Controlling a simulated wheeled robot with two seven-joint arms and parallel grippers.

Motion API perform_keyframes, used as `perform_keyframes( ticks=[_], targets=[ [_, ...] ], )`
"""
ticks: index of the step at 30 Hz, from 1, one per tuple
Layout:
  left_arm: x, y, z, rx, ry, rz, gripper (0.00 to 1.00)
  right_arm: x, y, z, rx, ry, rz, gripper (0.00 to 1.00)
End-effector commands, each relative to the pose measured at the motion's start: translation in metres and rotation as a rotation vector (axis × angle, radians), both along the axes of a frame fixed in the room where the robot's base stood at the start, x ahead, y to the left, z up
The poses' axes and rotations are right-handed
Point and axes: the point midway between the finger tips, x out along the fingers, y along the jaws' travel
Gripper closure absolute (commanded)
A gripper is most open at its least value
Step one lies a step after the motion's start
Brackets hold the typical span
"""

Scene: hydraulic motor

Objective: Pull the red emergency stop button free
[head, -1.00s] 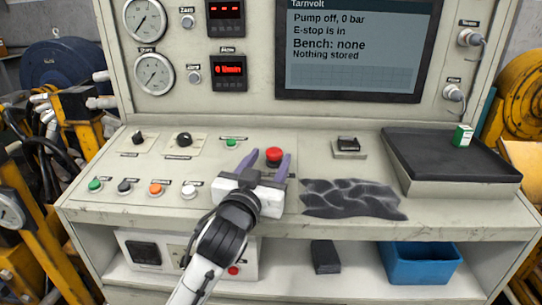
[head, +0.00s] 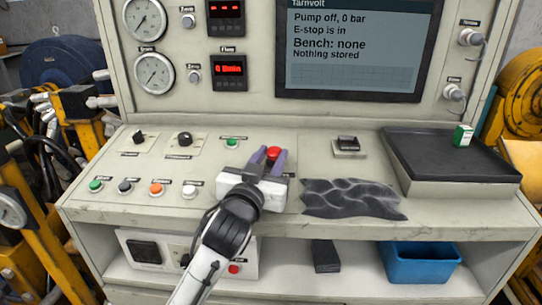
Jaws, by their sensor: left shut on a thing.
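The red emergency stop button (head: 273,153) is on the sloped control panel of the bench, right of a small green button. My left gripper (head: 269,160) reaches it from the front. Its two purple-grey fingers are closed on the button's sides, and the red cap shows between the tips. The button sits at the panel; how far it stands out cannot be told. The screen (head: 353,48) reads "Pump off, 0 bar", "E-stop is in", "Bench: none" and "Nothing stored". My right gripper is out of view.
Several small buttons and two knobs (head: 184,139) are left of my gripper. A blue bin (head: 418,265) sits below.

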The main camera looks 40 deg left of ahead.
Motion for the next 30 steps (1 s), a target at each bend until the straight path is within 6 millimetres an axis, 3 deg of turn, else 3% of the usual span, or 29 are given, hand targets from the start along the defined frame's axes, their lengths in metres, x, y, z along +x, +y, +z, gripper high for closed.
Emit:
perform_keyframes(
  ticks=[3,11,12,15,25,30],
  targets=[
    [-0.001,-0.001,0.013,-0.002,-0.002,0.000,1.00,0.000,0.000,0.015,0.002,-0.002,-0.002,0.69],
    [-0.001,-0.001,0.012,0.002,-0.008,-0.001,1.00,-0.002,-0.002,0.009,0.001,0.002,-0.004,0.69],
    [-0.001,-0.001,0.013,0.002,-0.009,-0.001,0.69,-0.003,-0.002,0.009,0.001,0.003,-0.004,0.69],
    [-0.001,-0.001,0.013,0.002,-0.008,-0.001,0.52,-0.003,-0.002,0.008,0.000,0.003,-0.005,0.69],
    [-0.003,-0.002,0.010,0.000,-0.004,-0.001,0.51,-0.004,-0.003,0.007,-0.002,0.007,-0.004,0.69],
    [-0.022,-0.008,0.009,-0.001,-0.003,-0.001,0.51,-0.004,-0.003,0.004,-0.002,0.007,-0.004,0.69]
  ],
)
